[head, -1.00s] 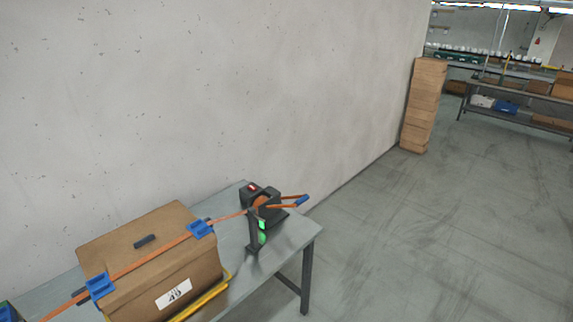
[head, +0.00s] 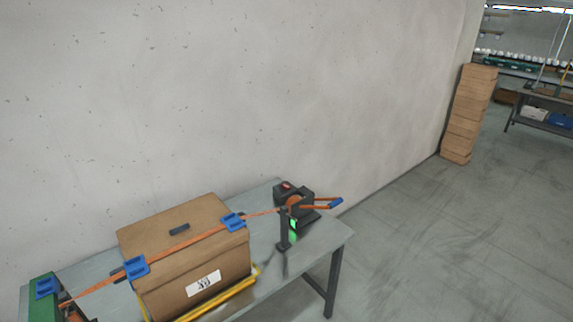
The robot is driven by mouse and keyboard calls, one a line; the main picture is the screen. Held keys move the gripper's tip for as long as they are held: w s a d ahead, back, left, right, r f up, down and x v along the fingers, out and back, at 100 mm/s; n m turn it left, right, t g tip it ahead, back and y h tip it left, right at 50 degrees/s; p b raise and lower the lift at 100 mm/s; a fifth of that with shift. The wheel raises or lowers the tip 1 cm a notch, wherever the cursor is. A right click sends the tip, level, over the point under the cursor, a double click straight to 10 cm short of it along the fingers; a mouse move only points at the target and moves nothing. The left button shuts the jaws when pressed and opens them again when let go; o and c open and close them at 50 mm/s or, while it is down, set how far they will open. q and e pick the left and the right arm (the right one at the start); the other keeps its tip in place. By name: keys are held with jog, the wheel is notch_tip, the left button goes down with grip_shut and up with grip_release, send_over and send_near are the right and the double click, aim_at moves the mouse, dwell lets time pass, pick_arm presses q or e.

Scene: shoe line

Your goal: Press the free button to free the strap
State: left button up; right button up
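A black strapping device (head: 297,203) stands at the right end of the grey table. It has a small red mark on top and an orange lever with a blue tip (head: 336,203) pointing right. A dark post in front of it carries lit green patches (head: 293,228); I cannot tell which part is the free button. An orange strap (head: 195,240) runs from the device over a brown box (head: 210,262), through blue corner pieces, to a green device (head: 44,299) at the left. The strap looks taut. Neither of my grippers is in view.
The grey table (head: 322,242) stands near a pale wall. A yellow rail (head: 232,293) runs along the box's front lower edge. A tall stack of brown boxes (head: 468,115) stands by the wall at right. The floor right of the table is clear.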

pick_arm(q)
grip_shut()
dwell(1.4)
